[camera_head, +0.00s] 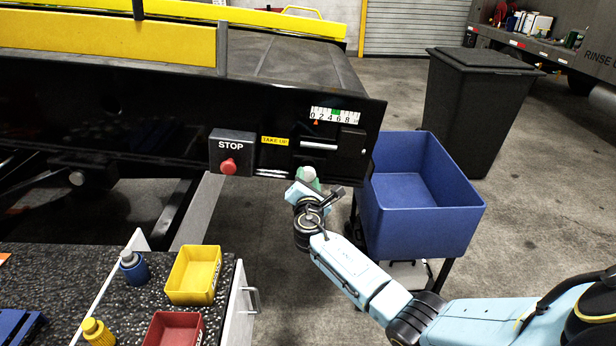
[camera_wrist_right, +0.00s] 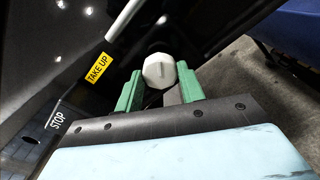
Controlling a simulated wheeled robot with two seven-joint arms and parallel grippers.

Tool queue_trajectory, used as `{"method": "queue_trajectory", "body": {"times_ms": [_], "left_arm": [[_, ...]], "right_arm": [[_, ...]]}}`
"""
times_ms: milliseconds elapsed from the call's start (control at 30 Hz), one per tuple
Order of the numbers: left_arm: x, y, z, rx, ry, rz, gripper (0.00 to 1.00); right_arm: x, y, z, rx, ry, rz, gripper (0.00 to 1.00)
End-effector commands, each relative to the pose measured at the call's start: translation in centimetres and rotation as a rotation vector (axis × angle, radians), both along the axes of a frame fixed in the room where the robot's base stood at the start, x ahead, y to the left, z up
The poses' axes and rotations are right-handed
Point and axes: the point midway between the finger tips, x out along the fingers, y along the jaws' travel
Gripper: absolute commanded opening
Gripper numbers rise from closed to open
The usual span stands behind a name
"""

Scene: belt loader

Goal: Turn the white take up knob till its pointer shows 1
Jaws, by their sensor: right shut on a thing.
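The white take up knob (camera_head: 307,173) is on the black machine panel, below a small scale (camera_head: 335,115) marked 0 to 8. A small red pointer (camera_head: 316,122) sits under the scale's low end, seemingly between 0 and 2; its exact reading is too small to tell. My right gripper (camera_head: 309,184) is at the knob. In the right wrist view the faceted knob (camera_wrist_right: 159,70) sits between the green fingers of my right gripper (camera_wrist_right: 160,78), which is shut on it. A ridge shows on the knob's face. My left gripper is not in view.
A red stop button (camera_head: 229,166) sits left of the knob, near the yellow TAKE UP label (camera_head: 275,141). A blue bin (camera_head: 425,222) stands close to the right of my forearm. A table with yellow (camera_head: 194,275) and red (camera_head: 172,329) trays is at lower left.

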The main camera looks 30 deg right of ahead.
Motion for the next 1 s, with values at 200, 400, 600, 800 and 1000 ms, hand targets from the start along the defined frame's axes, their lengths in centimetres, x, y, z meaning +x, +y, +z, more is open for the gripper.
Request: {"method": "queue_trajectory", "body": {"times_ms": [200, 400, 600, 800, 1000], "left_arm": [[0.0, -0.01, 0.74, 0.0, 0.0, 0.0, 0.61], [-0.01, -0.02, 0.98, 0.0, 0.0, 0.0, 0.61], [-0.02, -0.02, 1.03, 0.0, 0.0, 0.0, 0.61], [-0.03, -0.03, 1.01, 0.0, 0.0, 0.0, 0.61], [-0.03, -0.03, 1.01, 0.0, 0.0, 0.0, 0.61]], "right_arm": [[-0.01, 0.05, 0.02, -0.097, 0.06, 0.001, 0.16], [-0.02, 0.03, -0.03, -0.142, 0.088, 0.001, 0.16], [-0.03, 0.03, -0.09, -0.156, 0.096, 0.001, 0.16], [-0.03, 0.03, -0.12, -0.155, 0.097, 0.0, 0.16], [-0.02, 0.04, -0.12, -0.154, 0.096, 0.0, 0.5]]}}
